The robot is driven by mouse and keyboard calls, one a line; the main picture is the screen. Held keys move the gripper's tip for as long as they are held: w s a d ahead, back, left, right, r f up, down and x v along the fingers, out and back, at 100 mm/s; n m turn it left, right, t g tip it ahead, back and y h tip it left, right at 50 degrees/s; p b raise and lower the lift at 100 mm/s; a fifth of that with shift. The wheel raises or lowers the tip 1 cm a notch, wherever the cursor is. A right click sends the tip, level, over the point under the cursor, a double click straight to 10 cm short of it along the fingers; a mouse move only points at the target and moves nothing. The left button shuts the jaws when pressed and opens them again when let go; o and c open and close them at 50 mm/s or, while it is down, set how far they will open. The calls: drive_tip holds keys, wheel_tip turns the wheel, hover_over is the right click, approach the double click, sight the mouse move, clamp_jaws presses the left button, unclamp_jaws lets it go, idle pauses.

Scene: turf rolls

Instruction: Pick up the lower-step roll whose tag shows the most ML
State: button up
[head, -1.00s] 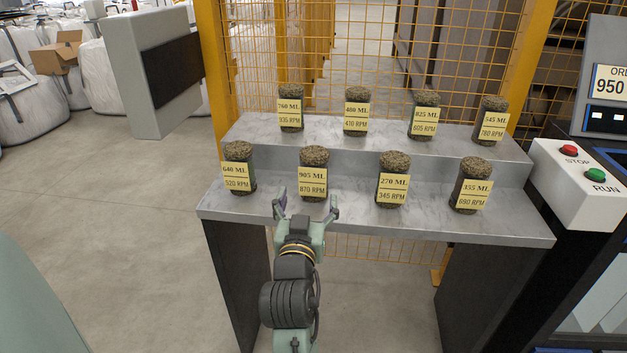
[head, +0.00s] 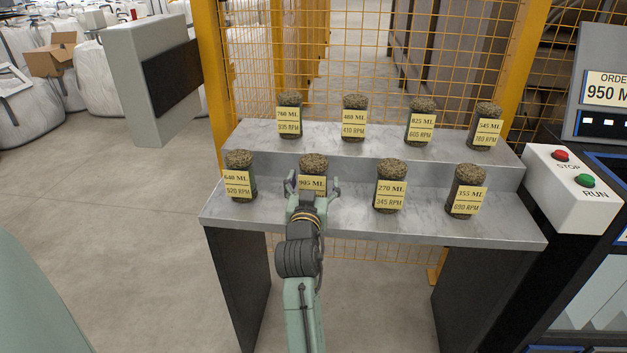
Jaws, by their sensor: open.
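Several dark turf rolls with yellow tags stand upright on a two-step grey stand. On the lower step, left to right, are the 640 ML roll (head: 240,160), the 905 ML roll (head: 314,163), the 270 ML roll (head: 391,168) and the 355 ML roll (head: 470,174). The 905 ML tag shows the most ML on that step. My gripper (head: 312,187) is open at the 905 ML roll, its fingers to either side of the tag in the picture. The gripper hides the lower part of this roll and its tag. I cannot tell whether they touch.
The upper step (head: 262,135) holds the 760 ML, 480 ML, 825 ML and 545 ML rolls. A yellow mesh fence (head: 370,50) stands behind. A control box (head: 574,190) with STOP and RUN buttons is at the right. A grey panel (head: 150,80) is at the left.

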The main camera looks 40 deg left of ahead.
drive_tip(key=shift+c, duration=0.4)
drive_tip(key=c, duration=1.5)
